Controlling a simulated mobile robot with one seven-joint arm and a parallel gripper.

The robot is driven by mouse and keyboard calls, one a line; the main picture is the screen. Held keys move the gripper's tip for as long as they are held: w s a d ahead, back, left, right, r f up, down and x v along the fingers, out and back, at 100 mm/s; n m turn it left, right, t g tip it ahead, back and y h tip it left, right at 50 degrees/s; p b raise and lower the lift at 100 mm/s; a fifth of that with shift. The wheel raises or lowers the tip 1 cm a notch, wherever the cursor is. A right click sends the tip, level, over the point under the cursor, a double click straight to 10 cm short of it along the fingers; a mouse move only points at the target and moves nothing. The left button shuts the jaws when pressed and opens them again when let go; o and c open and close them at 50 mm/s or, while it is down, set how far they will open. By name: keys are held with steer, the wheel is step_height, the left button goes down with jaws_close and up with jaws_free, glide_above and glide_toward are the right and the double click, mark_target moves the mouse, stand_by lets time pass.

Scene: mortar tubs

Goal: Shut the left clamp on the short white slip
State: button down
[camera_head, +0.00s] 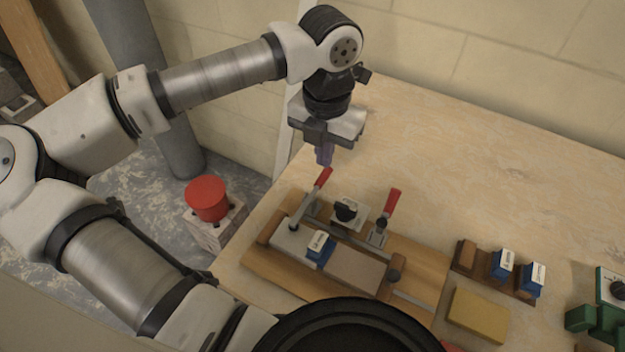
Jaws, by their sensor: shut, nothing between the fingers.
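The left clamp (308,201) stands on the wooden board (428,262), its red handle (323,177) slanting up to the right. Its metal part slants down left toward a pale grey-white strip (288,243), perhaps the short white slip; I cannot tell whether it presses on it. A blue block with a white label (320,248) sits at the strip's right end. The right clamp (380,230) has its red handle raised. My gripper (324,158) is shut and empty, pointing down just above the left clamp's handle; contact is not clear.
A black knob on a pale plate (346,210) sits between the clamps. Right of the board are a holder with blue blocks (490,272), a yellow block (478,316) and a green device (600,320). The table's back is clear.

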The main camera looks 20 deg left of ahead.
mark_target(323, 176)
step_height(323, 176, up, 7)
steer(key=p, duration=0.3)
steer(key=shift+s+f, duration=0.1)
steer(key=shift+f, duration=0.05)
stand_by(0.6)
